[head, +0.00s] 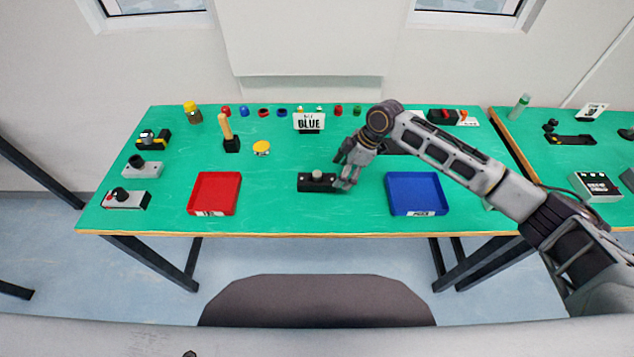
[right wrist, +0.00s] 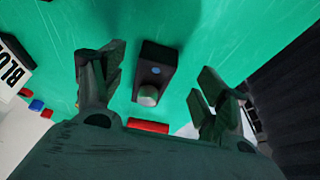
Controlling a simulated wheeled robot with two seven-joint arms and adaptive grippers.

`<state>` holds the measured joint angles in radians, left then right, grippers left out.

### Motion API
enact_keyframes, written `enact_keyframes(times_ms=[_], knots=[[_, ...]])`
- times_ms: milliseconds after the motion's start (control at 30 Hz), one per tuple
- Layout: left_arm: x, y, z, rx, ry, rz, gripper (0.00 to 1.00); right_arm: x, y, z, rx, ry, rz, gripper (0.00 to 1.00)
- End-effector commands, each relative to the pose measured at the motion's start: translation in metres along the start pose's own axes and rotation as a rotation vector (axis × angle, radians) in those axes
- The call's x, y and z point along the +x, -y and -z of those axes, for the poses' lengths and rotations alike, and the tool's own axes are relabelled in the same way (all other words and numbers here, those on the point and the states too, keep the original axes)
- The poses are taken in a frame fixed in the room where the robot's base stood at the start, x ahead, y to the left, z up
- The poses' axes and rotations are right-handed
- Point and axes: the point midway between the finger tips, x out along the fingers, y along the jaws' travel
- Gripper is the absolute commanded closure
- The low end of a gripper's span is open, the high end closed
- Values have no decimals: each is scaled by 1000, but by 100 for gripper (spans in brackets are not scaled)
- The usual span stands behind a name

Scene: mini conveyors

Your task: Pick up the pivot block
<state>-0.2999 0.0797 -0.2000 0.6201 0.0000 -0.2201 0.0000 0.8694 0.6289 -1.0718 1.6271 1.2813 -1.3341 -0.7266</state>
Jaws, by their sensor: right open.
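A dark block with a pale round knob on top, which looks like the pivot block (head: 305,183), lies on the green table between the red and blue trays. In the right wrist view the block (right wrist: 157,57) shows a small blue dot and a pale cylinder, and it lies between the two spread fingers in the picture. My right gripper (head: 346,178) is open and empty, at the block's right end in the head view. Its fingers also show in the right wrist view (right wrist: 158,78). Whether a finger touches the block I cannot tell. My left gripper is out of view.
A red tray (head: 193,195) stands to the left and a blue tray (head: 391,196) to the right. A "BLUE" sign (head: 309,122) and several small coloured parts stand behind. Grey boxes line the left edge.

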Motion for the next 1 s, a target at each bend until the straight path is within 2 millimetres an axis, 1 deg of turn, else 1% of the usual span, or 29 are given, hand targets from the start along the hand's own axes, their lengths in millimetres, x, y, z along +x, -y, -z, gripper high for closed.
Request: enact_keyframes(times_ms=[167,500,667,1000], knots=[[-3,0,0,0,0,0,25,11,0,1,0,0,2,27],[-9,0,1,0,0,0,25,46,-2,2,0,1,1,27],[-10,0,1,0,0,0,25,51,-3,1,1,1,0,27],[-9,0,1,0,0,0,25,51,-2,1,0,0,0,27]])
